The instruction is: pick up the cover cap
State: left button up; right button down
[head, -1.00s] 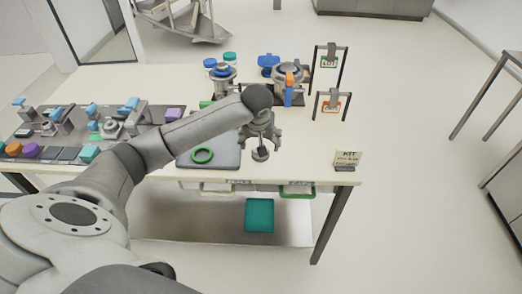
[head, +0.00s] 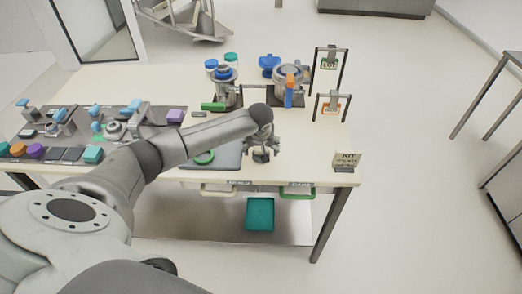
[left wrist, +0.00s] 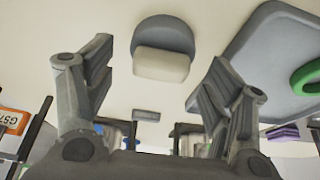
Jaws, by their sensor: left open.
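The likely cover cap (left wrist: 163,34) is a grey rounded piece with a cream block-like part (left wrist: 160,65). It stands on the table just right of the grey mat, and the cap shows small and dark in the head view (head: 261,156). My left gripper (head: 261,149) is low over it, pointing down. In the left wrist view my left gripper (left wrist: 160,58) is open, with one finger on each side of the cap and visible gaps between. Contact with the cap does not show. My right gripper is not in view.
A grey mat (head: 229,161) with a green ring (head: 204,157) lies left of the gripper. A KIT sign (head: 346,161) stands at the front right corner. Metal vessels (head: 288,80) and two tag stands (head: 331,105) are behind. The table between the gripper and sign is clear.

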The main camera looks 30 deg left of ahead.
pick_arm(q)
jog(key=shift+x, duration=0.8)
jog(key=c, duration=0.9)
jog(key=shift+r, duration=0.1)
